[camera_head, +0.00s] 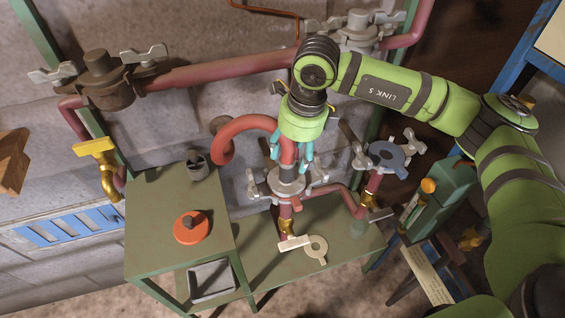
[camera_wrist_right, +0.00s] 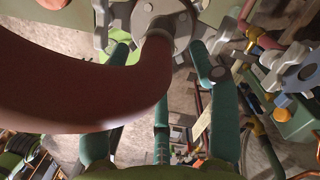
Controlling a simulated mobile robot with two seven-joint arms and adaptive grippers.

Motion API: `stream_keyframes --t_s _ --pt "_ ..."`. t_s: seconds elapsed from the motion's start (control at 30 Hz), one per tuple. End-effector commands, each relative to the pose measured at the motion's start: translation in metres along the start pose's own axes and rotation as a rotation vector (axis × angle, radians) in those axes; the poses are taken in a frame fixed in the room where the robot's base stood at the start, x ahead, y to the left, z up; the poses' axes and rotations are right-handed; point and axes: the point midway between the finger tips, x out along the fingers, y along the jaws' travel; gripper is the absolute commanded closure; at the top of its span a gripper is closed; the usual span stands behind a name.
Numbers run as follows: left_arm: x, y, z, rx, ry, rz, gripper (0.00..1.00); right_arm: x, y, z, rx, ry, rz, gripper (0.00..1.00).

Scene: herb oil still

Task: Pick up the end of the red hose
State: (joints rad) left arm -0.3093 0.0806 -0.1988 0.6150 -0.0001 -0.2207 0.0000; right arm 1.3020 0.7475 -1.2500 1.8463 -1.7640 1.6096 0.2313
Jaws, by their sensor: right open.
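The red hose (camera_head: 243,124) arcs from the left, beside the wall, over to a grey metal fitting (camera_head: 287,182) with lever clamps, where one end meets the fitting's top. In the right wrist view the hose (camera_wrist_right: 70,85) sweeps in large from the left and bends to the same fitting (camera_wrist_right: 161,18). My right gripper (camera_head: 290,160) points down over this end, its teal fingers on either side of the hose. It is open; the wrist view shows its fingers (camera_wrist_right: 160,58) spread around the hose end. I cannot tell whether they touch it. My left gripper is not in view.
A green bench (camera_head: 150,222) holds a grey cup (camera_head: 197,166) and an orange disc (camera_head: 192,228). A lower green shelf (camera_head: 262,262) has a pale ring-shaped piece (camera_head: 316,249). A blue-grey valve (camera_head: 385,156) stands right of the fitting. A red pipe (camera_head: 215,72) runs along the wall behind.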

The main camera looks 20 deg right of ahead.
Motion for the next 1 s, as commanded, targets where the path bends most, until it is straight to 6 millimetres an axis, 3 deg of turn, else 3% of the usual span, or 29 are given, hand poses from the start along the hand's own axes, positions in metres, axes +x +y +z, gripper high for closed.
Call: stream_keyframes --t_s 0.27,0.43,0.6,0.87,1.0 --pt "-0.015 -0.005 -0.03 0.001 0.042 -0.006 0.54 0.021 0.002 0.001 -0.001 0.002 0.006 0.38" --pt "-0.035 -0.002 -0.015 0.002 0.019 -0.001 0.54 0.045 0.002 0.001 -0.001 0.004 0.007 0.38" --pt "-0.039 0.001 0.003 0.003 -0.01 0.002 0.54 0.067 0.002 0.002 -0.001 0.0 0.005 0.38" --pt "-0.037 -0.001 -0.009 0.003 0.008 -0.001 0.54 0.071 0.001 0.002 -0.002 -0.002 0.005 0.38" --pt "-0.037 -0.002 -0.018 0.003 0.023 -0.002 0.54 0.071 0.001 0.002 -0.002 -0.002 0.004 0.94"
